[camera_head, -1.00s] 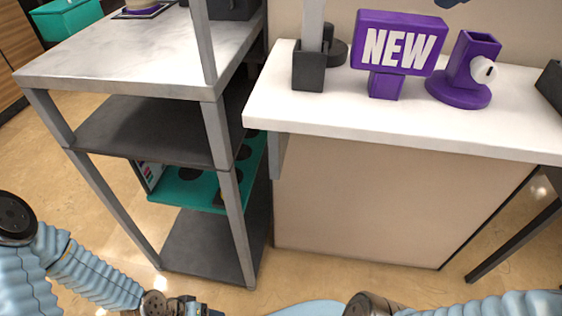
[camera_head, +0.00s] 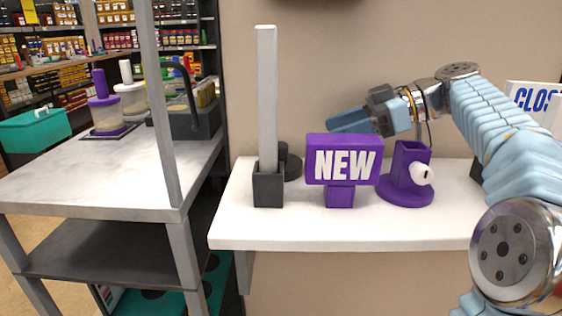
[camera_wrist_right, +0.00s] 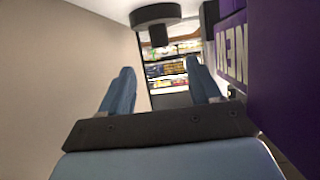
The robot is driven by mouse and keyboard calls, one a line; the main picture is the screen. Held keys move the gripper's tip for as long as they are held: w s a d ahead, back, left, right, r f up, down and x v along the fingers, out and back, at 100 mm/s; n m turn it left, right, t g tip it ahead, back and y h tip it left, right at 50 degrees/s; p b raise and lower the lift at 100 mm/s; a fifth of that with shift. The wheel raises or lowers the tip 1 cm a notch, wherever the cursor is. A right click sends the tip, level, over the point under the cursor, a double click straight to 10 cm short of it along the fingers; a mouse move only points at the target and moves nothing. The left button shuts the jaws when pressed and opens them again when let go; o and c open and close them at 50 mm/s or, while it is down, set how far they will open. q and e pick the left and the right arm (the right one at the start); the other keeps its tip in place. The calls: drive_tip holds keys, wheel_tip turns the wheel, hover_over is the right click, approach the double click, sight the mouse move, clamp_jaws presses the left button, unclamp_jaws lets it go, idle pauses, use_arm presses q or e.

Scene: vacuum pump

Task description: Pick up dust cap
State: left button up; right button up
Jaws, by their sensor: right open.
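A black round cap with a raised knob (camera_head: 291,163), which looks like the dust cap, rests on the white counter, partly hidden behind a black square base. It also shows in the right wrist view (camera_wrist_right: 156,14), upside down at the top, ahead of the fingers. My right gripper (camera_head: 334,123) is above the counter behind the NEW sign, pointing left toward the cap and apart from it. In the right wrist view its two blue fingers (camera_wrist_right: 158,65) are spread with nothing between them. My left gripper is not in view.
The purple NEW sign (camera_head: 341,164) stands close beside the right gripper. A purple stand with a white knob (camera_head: 408,187) is right of it. A tall grey post (camera_head: 266,95) rises from the black base (camera_head: 268,188). The counter's front left (camera_head: 236,222) is clear.

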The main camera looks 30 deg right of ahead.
sight(287, 144)
drive_tip(key=p+x, duration=0.1)
drive_tip(key=x, duration=0.9)
drive_tip(key=shift+w+a, duration=0.2)
drive_tip(key=shift+w, duration=0.05)
drive_tip(key=shift+c, duration=0.4)
drive_tip(key=c, duration=1)
drive_tip(key=shift+c, duration=0.3)
drive_tip(key=shift+r, duration=0.15)
